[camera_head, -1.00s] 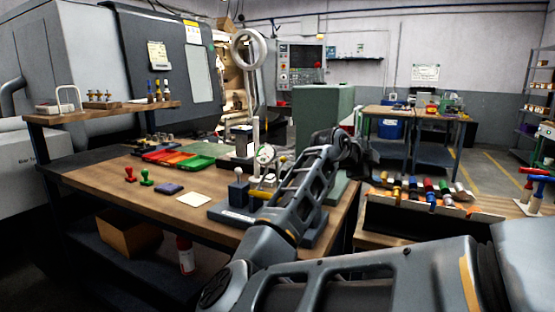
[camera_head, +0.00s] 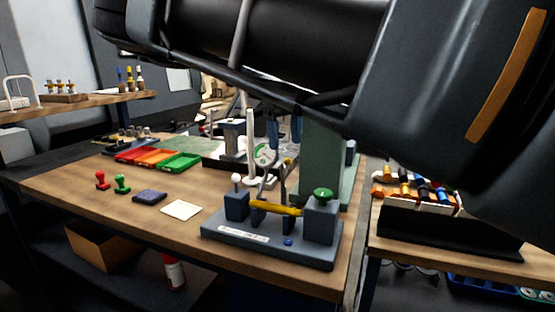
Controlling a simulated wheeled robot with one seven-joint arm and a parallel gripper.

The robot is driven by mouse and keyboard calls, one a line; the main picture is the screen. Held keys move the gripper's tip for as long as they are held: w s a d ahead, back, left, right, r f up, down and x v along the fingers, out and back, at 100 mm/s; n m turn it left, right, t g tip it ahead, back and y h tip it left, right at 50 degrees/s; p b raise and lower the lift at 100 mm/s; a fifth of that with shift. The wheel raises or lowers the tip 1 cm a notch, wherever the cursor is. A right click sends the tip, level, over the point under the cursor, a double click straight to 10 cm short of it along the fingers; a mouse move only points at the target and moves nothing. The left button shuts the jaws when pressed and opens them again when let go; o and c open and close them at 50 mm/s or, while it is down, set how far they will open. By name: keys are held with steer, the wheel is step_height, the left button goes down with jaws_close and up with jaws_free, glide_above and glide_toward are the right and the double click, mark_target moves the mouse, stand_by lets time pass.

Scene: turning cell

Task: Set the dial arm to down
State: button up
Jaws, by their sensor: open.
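The dial gauge (camera_head: 264,155), with a round white and green face, is on a white upright post (camera_head: 250,135) on the bench. It stands behind a blue-grey fixture (camera_head: 225,236). A thin arm near the dial slopes in front of a green column; its exact angle is hard to tell. My gripper (camera_head: 284,131) shows as two dark blue fingers below my arm, apart and with nothing visible between them. The fingers appear just above and right of the dial in the picture; the depth gap is unclear. My arm hides the upper part of the view.
The fixture has a yellow bar (camera_head: 276,208), a green knob (camera_head: 323,194) and a white ball lever (camera_head: 236,178). Coloured trays (camera_head: 155,157), two stamps and a pale pad (camera_head: 181,210) lie left on the bench. A green column (camera_head: 322,165) stands behind right.

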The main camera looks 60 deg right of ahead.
mark_target(286, 160)
steer(key=shift+d+f, duration=0.15)
steer(key=shift+f, duration=3.6)
jaws_close()
